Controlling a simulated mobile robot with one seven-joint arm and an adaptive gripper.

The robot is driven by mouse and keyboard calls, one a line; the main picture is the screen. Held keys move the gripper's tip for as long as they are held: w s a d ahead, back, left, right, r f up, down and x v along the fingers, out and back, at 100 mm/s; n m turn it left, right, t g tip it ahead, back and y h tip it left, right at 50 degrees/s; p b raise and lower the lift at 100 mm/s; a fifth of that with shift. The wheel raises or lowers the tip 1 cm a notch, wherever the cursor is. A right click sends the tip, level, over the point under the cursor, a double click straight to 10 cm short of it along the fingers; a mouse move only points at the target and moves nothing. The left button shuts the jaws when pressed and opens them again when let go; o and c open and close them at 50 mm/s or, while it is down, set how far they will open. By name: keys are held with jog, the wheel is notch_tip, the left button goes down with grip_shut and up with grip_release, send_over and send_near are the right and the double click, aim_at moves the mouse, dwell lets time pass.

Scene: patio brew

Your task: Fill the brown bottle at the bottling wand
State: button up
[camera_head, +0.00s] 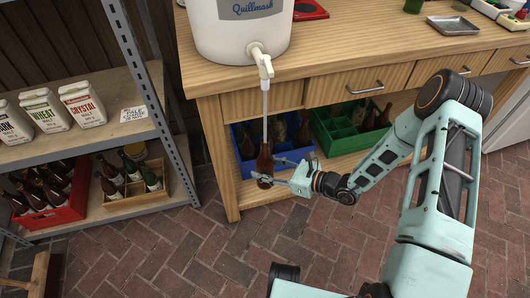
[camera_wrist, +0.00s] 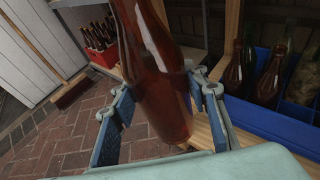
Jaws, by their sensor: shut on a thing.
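The brown bottle (camera_head: 264,163) is held upright in my gripper (camera_head: 277,172), in front of the wooden bench. In the wrist view the bottle (camera_wrist: 162,75) stands between both fingers of my gripper (camera_wrist: 165,115). The white bucket (camera_head: 240,28) on the bench has a spigot (camera_head: 261,58). The thin bottling wand (camera_head: 266,105) hangs straight down from the spigot, and its lower end meets the bottle's neck. The wand's tip is hidden, apparently inside the bottle. I cannot tell the liquid level through the dark glass.
A blue crate (camera_head: 242,168) with bottles and a green crate (camera_head: 322,142) stand on the bench's lower shelf, close behind my gripper. A metal shelf at left holds a red crate (camera_head: 62,212) and a wooden crate (camera_head: 115,202). The brick floor (camera_head: 175,255) is open in front.

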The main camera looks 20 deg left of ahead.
notch_tip(320, 180, down, 14)
jog(key=b, duration=0.9)
dwell(1.2)
dwell(0.4)
